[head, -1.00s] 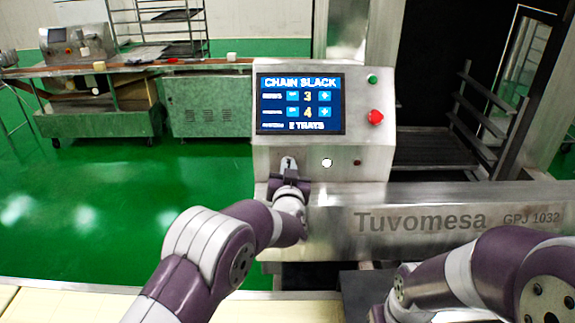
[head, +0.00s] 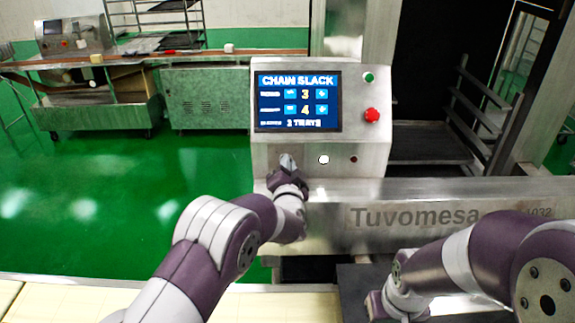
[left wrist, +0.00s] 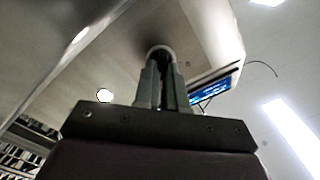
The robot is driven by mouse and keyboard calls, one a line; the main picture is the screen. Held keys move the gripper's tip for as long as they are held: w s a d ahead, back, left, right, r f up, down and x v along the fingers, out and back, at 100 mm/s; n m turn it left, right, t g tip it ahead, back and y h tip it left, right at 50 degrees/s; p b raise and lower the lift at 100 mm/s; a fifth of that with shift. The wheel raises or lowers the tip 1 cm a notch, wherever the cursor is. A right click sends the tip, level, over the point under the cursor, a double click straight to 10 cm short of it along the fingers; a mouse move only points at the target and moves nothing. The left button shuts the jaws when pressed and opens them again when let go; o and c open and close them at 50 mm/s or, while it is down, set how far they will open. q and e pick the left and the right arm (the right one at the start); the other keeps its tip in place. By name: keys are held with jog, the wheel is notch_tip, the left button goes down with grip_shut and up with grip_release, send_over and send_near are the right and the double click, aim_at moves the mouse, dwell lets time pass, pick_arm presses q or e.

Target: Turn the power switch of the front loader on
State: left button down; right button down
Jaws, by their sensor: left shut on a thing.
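The front loader's control panel (head: 268,145) faces me, with a lit screen (head: 298,101) reading "CHAIN SLACK". My left gripper (head: 288,162) is at the lower left of this panel and hides the power switch in the head view. In the left wrist view the two fingers (left wrist: 164,82) are shut on the round power switch (left wrist: 160,51) that sticks out of the panel face. The switch's pointing direction cannot be read.
A white round light (head: 324,160) and a small dark red one (head: 353,159) sit right of my left gripper. A red emergency button (head: 372,115) and a green button (head: 369,77) are higher up. The steel Tuvomesa beam (head: 430,215) runs below to the right.

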pick_arm(q)
jog(key=shift+f, duration=0.2)
jog(key=c, duration=1.2)
grip_release()
jog(key=shift+r, duration=0.1)
jog(key=s+b, duration=0.2)
jog(key=s, duration=1)
jog(key=shift+s, duration=0.4)
